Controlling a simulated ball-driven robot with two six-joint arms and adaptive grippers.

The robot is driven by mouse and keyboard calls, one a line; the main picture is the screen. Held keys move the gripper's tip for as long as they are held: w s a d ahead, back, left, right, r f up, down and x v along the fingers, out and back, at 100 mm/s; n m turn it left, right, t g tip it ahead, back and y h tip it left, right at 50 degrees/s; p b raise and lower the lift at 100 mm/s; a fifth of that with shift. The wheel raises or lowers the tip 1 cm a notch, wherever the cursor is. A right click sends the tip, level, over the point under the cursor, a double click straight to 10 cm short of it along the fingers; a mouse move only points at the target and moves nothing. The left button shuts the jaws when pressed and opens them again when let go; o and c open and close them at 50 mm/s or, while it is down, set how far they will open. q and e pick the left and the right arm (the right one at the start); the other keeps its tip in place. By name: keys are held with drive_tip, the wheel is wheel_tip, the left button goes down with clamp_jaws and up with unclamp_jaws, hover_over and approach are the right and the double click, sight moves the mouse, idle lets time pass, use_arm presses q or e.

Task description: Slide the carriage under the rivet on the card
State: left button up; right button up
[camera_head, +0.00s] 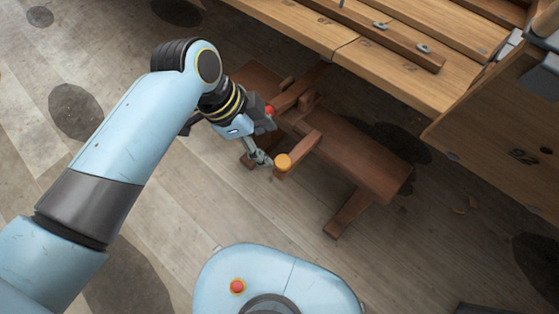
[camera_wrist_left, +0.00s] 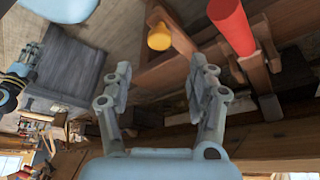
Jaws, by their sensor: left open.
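The likely carriage is a wooden block with a yellow-orange knob (camera_head: 283,161) on its arm, on a low brown wooden bench (camera_head: 365,165). The knob (camera_wrist_left: 159,37) also shows in the left wrist view, beyond the fingers, beside a red cylinder (camera_wrist_left: 232,25). My left gripper (camera_head: 264,160) is open, close to the left of the knob; contact cannot be told. Its two spread fingers (camera_wrist_left: 161,72) hold nothing in the left wrist view. What looks like my right gripper (camera_wrist_left: 31,60) is small at that view's left edge. I cannot make out the card or a rivet under it.
A side plank (camera_head: 505,150) with dark marks stands at the right. A wooden strip (camera_head: 390,40) with metal fittings lies on top. The plank floor (camera_head: 215,220) in front of the bench is clear.

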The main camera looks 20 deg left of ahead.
sight(282, 161)
use_arm(q)
drive_tip(key=b+x, duration=0.3)
drive_tip(key=x, duration=0.6)
drive_tip(key=shift+s, duration=0.1)
drive_tip(key=shift+f, duration=0.1)
drive_tip(key=c, duration=0.8)
clamp_jaws()
use_arm(e)
drive_tip(key=shift+g, duration=0.3)
drive_tip(key=s+f, duration=0.3)
drive_tip(key=shift+f, duration=0.15)
